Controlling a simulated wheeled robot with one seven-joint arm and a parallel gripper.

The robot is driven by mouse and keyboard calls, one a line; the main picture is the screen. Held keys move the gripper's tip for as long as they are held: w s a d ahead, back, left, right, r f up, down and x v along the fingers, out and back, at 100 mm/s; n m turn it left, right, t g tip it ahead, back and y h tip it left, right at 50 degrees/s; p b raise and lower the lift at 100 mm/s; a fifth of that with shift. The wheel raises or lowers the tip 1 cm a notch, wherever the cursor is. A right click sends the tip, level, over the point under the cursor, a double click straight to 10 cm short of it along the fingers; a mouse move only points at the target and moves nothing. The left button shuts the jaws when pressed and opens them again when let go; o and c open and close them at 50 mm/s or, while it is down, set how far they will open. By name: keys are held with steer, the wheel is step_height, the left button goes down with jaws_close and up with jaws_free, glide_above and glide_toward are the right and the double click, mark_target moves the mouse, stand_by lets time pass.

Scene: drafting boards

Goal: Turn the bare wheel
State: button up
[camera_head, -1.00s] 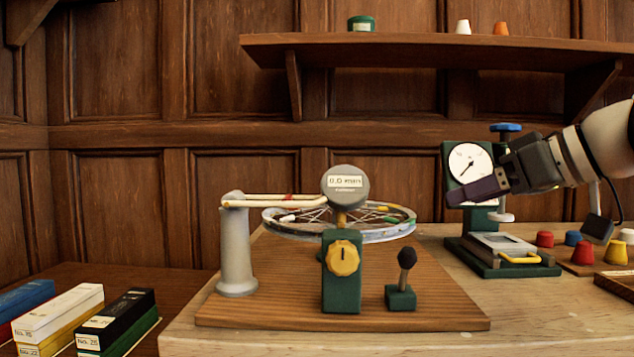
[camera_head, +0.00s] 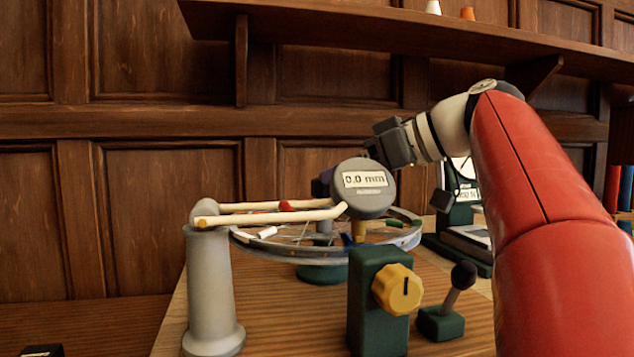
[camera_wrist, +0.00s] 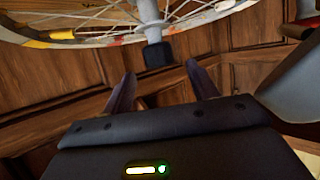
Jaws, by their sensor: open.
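The spoked wheel (camera_head: 290,250) lies flat on its stand, with a silver rim carrying white, yellow and green marks. It also crosses the top of the wrist view (camera_wrist: 100,40), with its grey hub axle and a dark end cap (camera_wrist: 158,54). My gripper (camera_wrist: 162,76) is open and empty, its two purple fingers spread below that cap in the picture and apart from the rim. In the head view, my gripper (camera_head: 321,185) is above the far side of the wheel, partly hidden behind the round gauge (camera_head: 365,187), which reads 0.0 mm.
A grey post (camera_head: 212,290) holds two cream arms (camera_head: 265,216) over the wheel. A green block with a yellow knob (camera_head: 398,289) and a small lever (camera_head: 460,277) stand in front. A dial device (camera_head: 458,215) stands at right, partly hidden by my arm. A shelf (camera_head: 400,38) runs above.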

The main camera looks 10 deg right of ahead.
steer(key=x, duration=0.5)
steer(key=shift+c, duration=0.2)
jaws_close()
